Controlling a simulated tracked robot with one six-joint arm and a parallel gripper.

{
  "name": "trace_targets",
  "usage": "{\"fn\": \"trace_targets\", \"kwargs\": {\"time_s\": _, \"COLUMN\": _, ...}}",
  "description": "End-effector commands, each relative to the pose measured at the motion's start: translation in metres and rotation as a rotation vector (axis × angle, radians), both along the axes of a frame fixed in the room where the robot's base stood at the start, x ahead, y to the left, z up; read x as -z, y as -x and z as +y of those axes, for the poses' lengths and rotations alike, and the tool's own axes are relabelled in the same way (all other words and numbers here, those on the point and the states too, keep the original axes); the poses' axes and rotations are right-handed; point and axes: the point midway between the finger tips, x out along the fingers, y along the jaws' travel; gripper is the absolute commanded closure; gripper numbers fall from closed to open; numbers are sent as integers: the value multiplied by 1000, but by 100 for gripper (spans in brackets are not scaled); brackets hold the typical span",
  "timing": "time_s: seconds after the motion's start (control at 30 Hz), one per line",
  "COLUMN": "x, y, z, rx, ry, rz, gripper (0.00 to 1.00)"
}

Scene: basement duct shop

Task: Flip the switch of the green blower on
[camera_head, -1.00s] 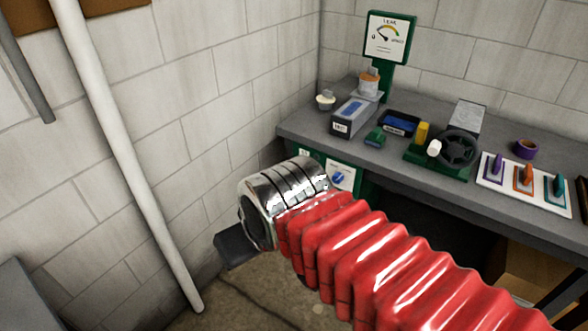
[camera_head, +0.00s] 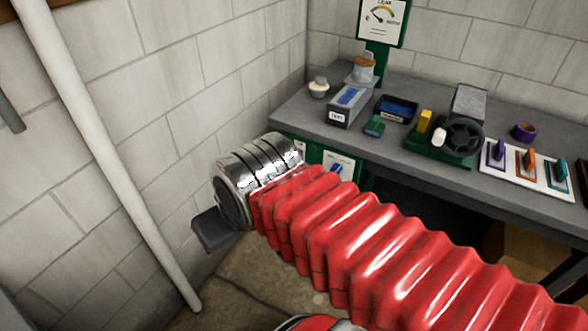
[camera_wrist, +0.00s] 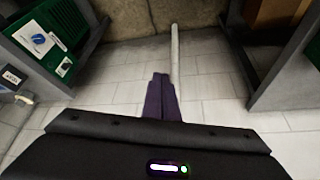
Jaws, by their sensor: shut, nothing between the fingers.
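A green cabinet front (camera_head: 315,153) under the bench carries a white panel with a blue knob (camera_head: 336,170). It also shows in the wrist view as a green cabinet (camera_wrist: 65,22), with a white panel, blue knob and small green part. I cannot tell whether this is the blower or which part is its switch. On the bench stands a green-based device (camera_head: 430,152) with a black wheel, a yellow block and a white knob. My gripper (camera_wrist: 161,82) is shut and empty, its dark fingers over the floor. In the head view, my arm hides part of the cabinet.
A grey bench (camera_head: 395,160) holds a dial gauge (camera_head: 383,18), boxes, a purple tape roll (camera_head: 523,131) and a white plate (camera_head: 520,187) with purple, orange and teal levers. A white pipe (camera_head: 105,160) runs down the left wall. A cardboard box (camera_head: 525,255) sits below the bench.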

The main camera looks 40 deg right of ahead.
Motion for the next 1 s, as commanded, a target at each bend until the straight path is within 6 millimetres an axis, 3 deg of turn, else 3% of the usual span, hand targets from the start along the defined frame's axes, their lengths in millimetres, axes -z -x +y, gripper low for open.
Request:
{"fn": "trace_targets", "kwargs": {"time_s": 0.17, "x": 9, "y": -3, "z": -3, "rx": 11, "ry": 0, "rz": 35, "gripper": 100}}
{"fn": "trace_targets", "kwargs": {"time_s": 0.47, "x": 47, "y": -18, "z": -11, "rx": 38, "ry": 8, "rz": 187, "gripper": 100}}
{"fn": "trace_targets", "kwargs": {"time_s": 1.0, "x": 110, "y": -62, "z": -56, "rx": 44, "ry": 100, "rz": 456, "gripper": 100}}
